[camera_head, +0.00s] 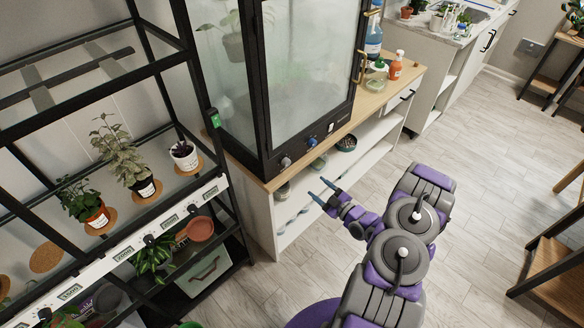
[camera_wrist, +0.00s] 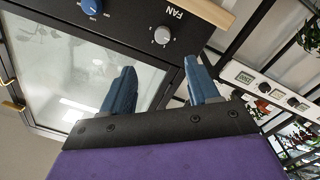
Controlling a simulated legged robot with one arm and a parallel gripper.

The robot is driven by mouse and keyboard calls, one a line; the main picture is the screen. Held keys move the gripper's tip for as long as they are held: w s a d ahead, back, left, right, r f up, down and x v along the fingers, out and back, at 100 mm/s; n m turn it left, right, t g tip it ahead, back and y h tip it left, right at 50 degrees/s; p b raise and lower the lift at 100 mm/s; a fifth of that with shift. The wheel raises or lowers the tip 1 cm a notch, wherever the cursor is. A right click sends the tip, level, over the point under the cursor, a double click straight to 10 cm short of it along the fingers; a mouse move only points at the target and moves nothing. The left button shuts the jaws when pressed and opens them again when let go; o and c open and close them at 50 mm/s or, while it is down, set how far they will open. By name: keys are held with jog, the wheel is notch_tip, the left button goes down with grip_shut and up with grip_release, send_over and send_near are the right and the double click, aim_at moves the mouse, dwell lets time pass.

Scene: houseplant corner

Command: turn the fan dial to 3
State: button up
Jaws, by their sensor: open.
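The fan dial (camera_head: 285,161) is a small round grey knob on the black base panel of the glass cabinet (camera_head: 300,75), near its left front corner. In the wrist view the dial (camera_wrist: 162,36) sits beside an upside-down FAN label, with small marks around it; I cannot read its setting. My gripper (camera_head: 321,190) is in front of the panel, apart from it, low and to the right of the dial. Its two blue fingers are spread and empty. In the wrist view the dial shows beyond the fingertips of my gripper (camera_wrist: 160,72), roughly between them. Nothing hides the dial.
A blue dial (camera_head: 311,141) and a white switch (camera_head: 331,127) sit right of the fan dial. The cabinet stands on a wood-topped white shelf unit (camera_head: 262,198). A black plant rack (camera_head: 222,175) stands at left. Floor (camera_head: 480,210) at right is open.

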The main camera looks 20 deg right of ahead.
aim_at(288, 165)
jog(key=b+x, duration=0.1)
jog(key=x, duration=0.6)
jog(key=b+x, duration=0.2)
jog(key=x, duration=0.4)
jog(key=shift+w+a, duration=0.6)
jog(key=shift+w, duration=0.3)
jog(key=shift+d, duration=0.1)
jog(key=c, duration=1)
jog(key=shift+c, duration=0.2)
